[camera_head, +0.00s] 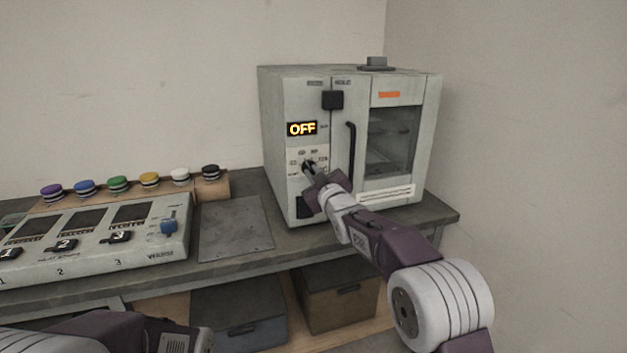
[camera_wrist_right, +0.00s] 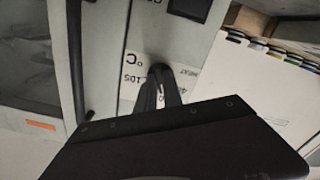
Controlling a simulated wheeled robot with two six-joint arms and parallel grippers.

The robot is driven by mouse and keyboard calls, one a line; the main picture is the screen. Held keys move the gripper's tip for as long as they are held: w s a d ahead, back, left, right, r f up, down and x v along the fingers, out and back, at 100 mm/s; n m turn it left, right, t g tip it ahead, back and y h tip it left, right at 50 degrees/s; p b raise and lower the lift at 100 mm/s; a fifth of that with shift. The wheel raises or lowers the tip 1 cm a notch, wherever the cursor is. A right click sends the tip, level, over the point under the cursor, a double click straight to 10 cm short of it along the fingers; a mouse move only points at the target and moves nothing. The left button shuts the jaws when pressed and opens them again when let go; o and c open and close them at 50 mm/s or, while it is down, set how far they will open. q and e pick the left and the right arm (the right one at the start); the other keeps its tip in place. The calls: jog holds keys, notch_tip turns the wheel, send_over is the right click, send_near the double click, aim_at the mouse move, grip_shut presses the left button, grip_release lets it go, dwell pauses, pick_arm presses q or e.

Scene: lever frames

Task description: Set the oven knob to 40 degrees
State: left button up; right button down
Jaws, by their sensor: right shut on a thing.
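The grey oven (camera_head: 300,90) stands on the bench against the wall, and its display (camera_head: 302,129) reads OFF. Below the display is a pale dial plate (camera_head: 295,155) with small printed labels around the dark oven knob (camera_head: 307,163). My right gripper (camera_head: 311,171) is shut on the knob, and its fingers partly hide it. In the right wrist view, which looks upside down, the knob (camera_wrist_right: 160,70) sits between the two dark fingertips (camera_wrist_right: 159,84). Labels with "40", "°C" and "HEAT" show there; the pointer direction is unclear. Part of my left arm shows at lower left, without fingers.
The oven door (camera_head: 392,140) is shut, with a black handle (camera_head: 350,150) right of the knob. A control panel (camera_head: 90,235) and a row of coloured knobs (camera_head: 130,185) lie left. A bare flat plate (camera_head: 236,228) is between. Bins (camera_head: 240,310) sit below.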

jog(key=n+b, duration=0.2)
jog(key=n, duration=0.2)
jog(key=shift+f+b, duration=0.15)
jog(key=shift+b, duration=0.15)
jog(key=shift+n+b, duration=0.9)
jog(key=shift+n, duration=1.2)
jog(key=c, duration=1.5)
grip_release()
jog(key=shift+r, duration=0.2)
jog(key=shift+s, duration=0.1)
